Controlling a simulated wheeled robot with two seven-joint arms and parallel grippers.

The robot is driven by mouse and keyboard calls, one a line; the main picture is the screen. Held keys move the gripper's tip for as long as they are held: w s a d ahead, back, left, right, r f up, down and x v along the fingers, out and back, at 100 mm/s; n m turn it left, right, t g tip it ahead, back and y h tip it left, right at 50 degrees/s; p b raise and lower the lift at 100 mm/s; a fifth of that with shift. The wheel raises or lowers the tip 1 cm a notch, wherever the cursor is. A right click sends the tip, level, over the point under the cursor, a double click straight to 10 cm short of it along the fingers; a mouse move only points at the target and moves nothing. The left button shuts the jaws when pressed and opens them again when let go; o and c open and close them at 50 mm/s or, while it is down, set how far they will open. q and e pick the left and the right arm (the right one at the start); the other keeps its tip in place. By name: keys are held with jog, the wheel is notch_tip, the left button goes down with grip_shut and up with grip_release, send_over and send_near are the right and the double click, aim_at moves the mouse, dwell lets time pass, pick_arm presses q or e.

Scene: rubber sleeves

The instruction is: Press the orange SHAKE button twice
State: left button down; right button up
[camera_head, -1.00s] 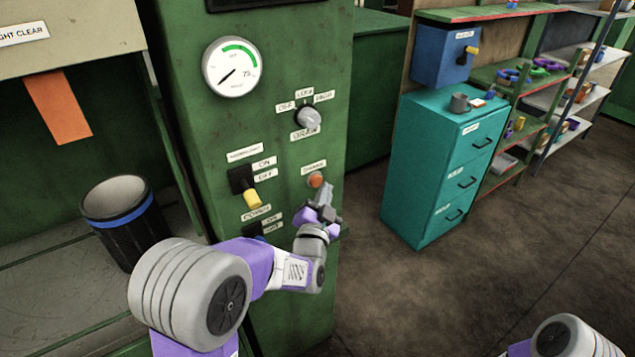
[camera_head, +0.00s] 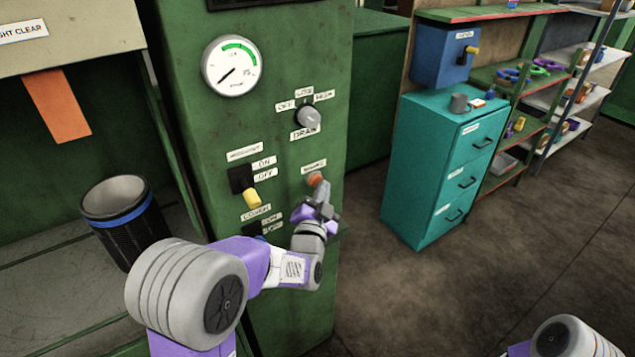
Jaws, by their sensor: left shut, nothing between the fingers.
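The orange SHAKE button (camera_head: 315,179) sits on the green machine panel (camera_head: 215,130), under a small white label too blurred to read. My left gripper (camera_head: 323,188) is shut and empty. Its fingertips are right at the button in the picture and overlap its lower right edge; I cannot tell whether they touch it. My right gripper is out of view; only part of my right arm shows at the bottom right corner.
Around the button are a grey rotary knob (camera_head: 310,117), a yellow-handled switch (camera_head: 250,197) and a gauge (camera_head: 231,66). A black bin (camera_head: 125,225) stands at left. A teal cabinet (camera_head: 425,165) and shelves stand to the right, with bare floor before them.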

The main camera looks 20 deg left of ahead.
pick_arm(q)
jog(key=shift+w+a, duration=0.25)
jog(key=shift+a, duration=0.05)
dwell(0.5)
dwell(0.4)
jog(key=shift+s+d, duration=0.5)
jog(key=shift+d, duration=0.1)
jog(key=shift+s+d, duration=0.8)
jog(key=shift+d, duration=0.2)
jog(key=shift+s+d, duration=0.75)
jog(key=shift+d, duration=0.25)
